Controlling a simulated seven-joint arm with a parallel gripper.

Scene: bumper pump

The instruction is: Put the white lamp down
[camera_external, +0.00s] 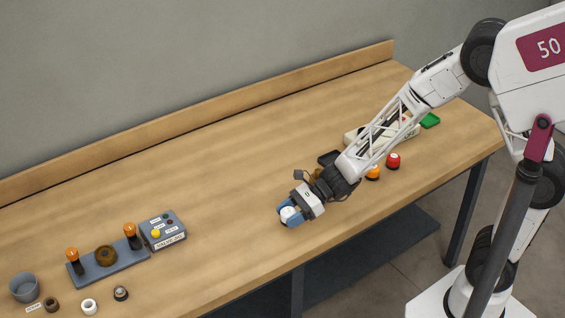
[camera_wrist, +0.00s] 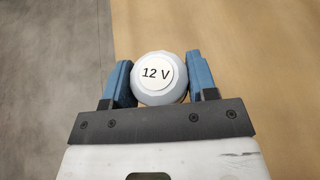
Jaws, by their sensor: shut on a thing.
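The white lamp (camera_wrist: 158,80) is round, with "12 V" printed on its top. It sits between the two blue fingers of my gripper (camera_wrist: 160,82) in the wrist view, and both fingers close against its sides. In the external view the white lamp (camera_external: 289,214) shows between the blue fingertips of my gripper (camera_external: 291,216), close over the front part of the wooden table (camera_external: 230,160). I cannot tell whether its underside touches the table. The lower part of the lamp is hidden.
A red lamp (camera_external: 393,160) and an orange lamp (camera_external: 373,173) stand right of my gripper, with a green piece (camera_external: 430,121) behind. A control box (camera_external: 163,230), a grey fixture (camera_external: 108,264) and a grey cup (camera_external: 25,287) stand left. The table between is clear.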

